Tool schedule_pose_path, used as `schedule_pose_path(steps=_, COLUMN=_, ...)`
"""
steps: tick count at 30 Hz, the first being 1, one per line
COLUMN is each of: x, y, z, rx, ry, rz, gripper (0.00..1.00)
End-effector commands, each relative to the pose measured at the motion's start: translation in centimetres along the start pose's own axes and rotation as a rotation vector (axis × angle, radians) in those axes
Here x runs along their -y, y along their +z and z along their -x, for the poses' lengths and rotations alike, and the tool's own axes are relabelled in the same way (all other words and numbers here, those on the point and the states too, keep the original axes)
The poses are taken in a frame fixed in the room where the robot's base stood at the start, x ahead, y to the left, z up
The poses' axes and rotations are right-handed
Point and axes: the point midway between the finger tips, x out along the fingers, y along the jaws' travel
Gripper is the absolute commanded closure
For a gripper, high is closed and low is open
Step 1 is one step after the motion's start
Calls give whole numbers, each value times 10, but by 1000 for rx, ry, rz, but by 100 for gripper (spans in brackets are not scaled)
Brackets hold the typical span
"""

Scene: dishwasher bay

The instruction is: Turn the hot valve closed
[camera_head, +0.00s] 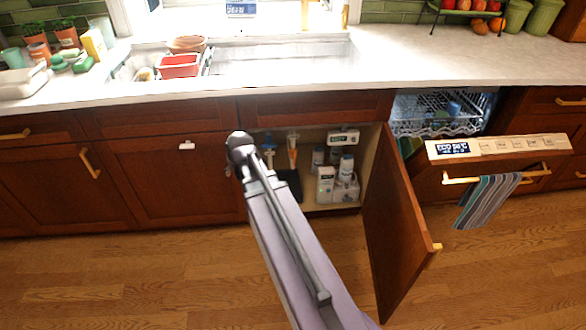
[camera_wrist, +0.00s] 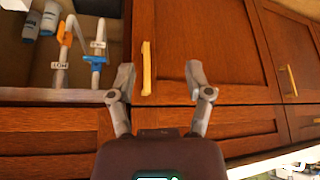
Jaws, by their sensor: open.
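The hot valve (camera_head: 292,152) is a white pipe with an orange lever, inside the open cabinet under the sink. In the wrist view the hot valve (camera_wrist: 66,38) is at the upper left, its label upside down. Its orange lever looks slanted to the pipe there. A blue-handled valve (camera_wrist: 97,60) stands beside it; it also shows in the head view (camera_head: 268,152). My gripper (camera_wrist: 160,78) is open and empty, in front of the closed door left of the opening, apart from the valve. In the head view my arm hides its fingers.
The open cabinet door (camera_head: 400,225) swings out at the right of the opening. White bottles (camera_head: 326,182) stand inside the cabinet. A yellow door handle (camera_wrist: 146,68) shows between my fingers. The dishwasher door (camera_head: 500,146) is partly open with a striped towel (camera_head: 488,200). The floor in front is clear.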

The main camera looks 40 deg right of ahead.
Motion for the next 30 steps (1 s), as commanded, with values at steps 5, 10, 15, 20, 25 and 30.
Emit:
schedule_pose_path(steps=5, x=-30, y=-3, z=-46, rx=-82, ry=20, rz=-33, gripper=34)
schedule_pose_path(steps=10, x=-58, y=-9, z=-77, rx=-161, ry=41, rz=-61, gripper=34)
schedule_pose_path(steps=15, x=-87, y=-13, z=-107, rx=-239, ry=66, rz=-88, gripper=34)
schedule_pose_path(steps=20, x=-117, y=-16, z=-134, rx=-313, ry=91, rz=-114, gripper=34)
schedule_pose_path(steps=25, x=-150, y=-18, z=-160, rx=-392, ry=123, rz=-140, gripper=34)
schedule_pose_path(steps=30, x=-184, y=-17, z=-184, rx=-468, ry=157, rz=-163, gripper=34)
